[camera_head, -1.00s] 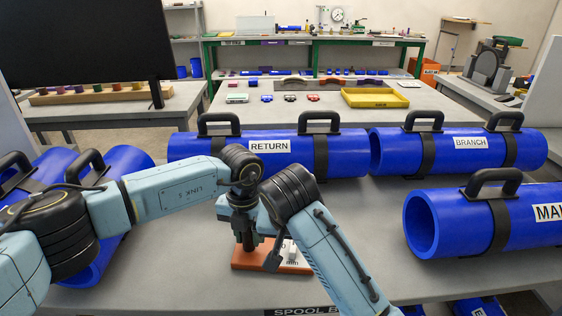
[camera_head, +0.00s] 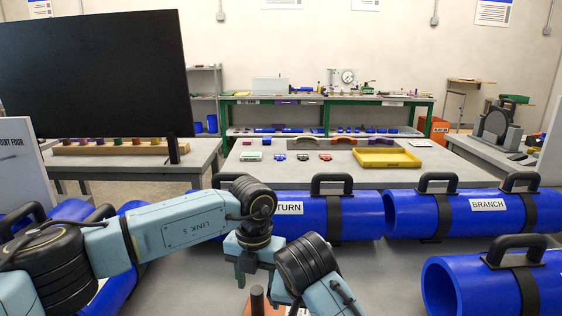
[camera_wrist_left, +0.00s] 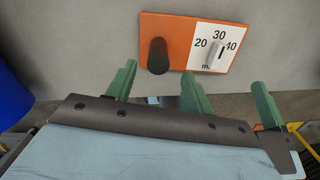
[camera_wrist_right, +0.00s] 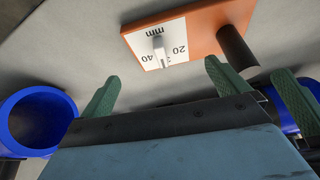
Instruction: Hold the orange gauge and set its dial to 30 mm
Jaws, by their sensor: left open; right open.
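The orange gauge (camera_wrist_left: 180,30) lies on the grey table. It has a dark upright post (camera_wrist_left: 157,55) and a white dial face marked 20, 30, 40 and mm. A pale knob (camera_wrist_left: 213,52) stands on the face; its exact setting is unclear. In the right wrist view the gauge (camera_wrist_right: 200,25) appears upside down, its knob (camera_wrist_right: 158,42) partly hiding the scale. My left gripper (camera_wrist_left: 157,88) is open, facing the post, apart from it. My right gripper (camera_wrist_right: 162,90) is open, facing the knob, apart from it. The two grippers are close together. In the head view my arms hide most of the gauge.
Large blue pipes labelled RETURN (camera_head: 330,216) and BRANCH (camera_head: 465,211) lie behind the gauge. Another blue pipe (camera_head: 500,285) lies at right, and more lie at left. Farther back are a yellow tray (camera_head: 387,158) and a black screen (camera_head: 95,75).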

